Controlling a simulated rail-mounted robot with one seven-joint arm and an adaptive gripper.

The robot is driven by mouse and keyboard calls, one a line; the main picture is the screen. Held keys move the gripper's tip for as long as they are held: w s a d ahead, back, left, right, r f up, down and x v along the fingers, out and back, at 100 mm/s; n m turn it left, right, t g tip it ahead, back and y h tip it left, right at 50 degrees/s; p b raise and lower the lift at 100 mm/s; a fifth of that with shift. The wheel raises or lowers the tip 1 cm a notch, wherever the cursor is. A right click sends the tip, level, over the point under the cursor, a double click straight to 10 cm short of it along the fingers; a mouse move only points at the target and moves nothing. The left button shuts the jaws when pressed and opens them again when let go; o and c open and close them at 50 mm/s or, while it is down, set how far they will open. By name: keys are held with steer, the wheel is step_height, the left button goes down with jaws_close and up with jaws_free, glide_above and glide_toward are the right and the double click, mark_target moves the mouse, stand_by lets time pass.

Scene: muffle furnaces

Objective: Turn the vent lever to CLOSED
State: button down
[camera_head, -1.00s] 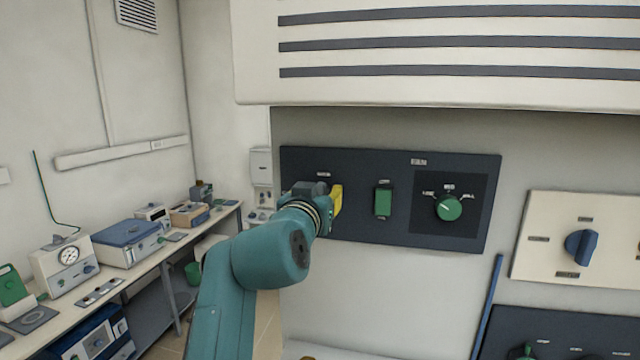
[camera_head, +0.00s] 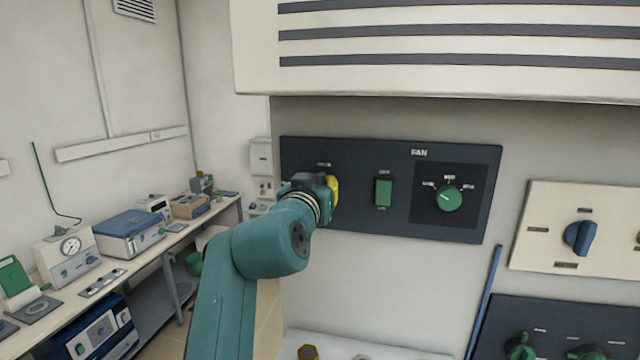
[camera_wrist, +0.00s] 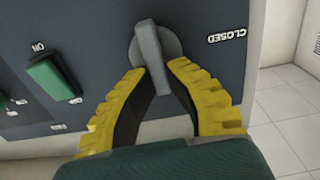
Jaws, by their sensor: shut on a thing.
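The vent lever (camera_wrist: 152,60) is a grey bar on a round grey hub in the wrist view. It stands between my gripper's yellow fingers (camera_wrist: 161,75), which are shut on it. It points from the hub down toward my palm. The word CLOSED (camera_wrist: 228,36) appears upside down on the dark panel (camera_wrist: 90,25), to the right of the hub. In the head view my gripper (camera_head: 332,193) is at the left part of the panel. It hides the lever there.
A green rocker switch (camera_head: 383,192) and a green fan knob (camera_head: 448,198) sit right of my gripper. A cream panel with a blue knob (camera_head: 580,238) is farther right. A white hood (camera_head: 440,85) overhangs the panel. A bench with instruments (camera_head: 130,238) stands at the left.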

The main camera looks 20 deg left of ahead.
steer(key=n+p, duration=0.1)
steer(key=n, duration=0.5)
steer(key=a+f+n+p, duration=0.1)
steer(key=n+p, duration=0.1)
steer(key=n, duration=0.3)
steer(key=f+n+p, duration=0.1)
steer(key=n, duration=0.5)
steer(key=shift+a+n, duration=0.3)
stand_by(0.5)
steer(key=c, duration=1.1)
jaws_free()
steer(key=shift+r, duration=0.1)
steer(key=shift+o, duration=0.2)
steer(key=shift+s, duration=0.1)
steer(key=s+d, duration=0.1)
steer(key=s, duration=1)
steer(key=shift+s+d, duration=0.35)
steer(key=shift+s, duration=0.05)
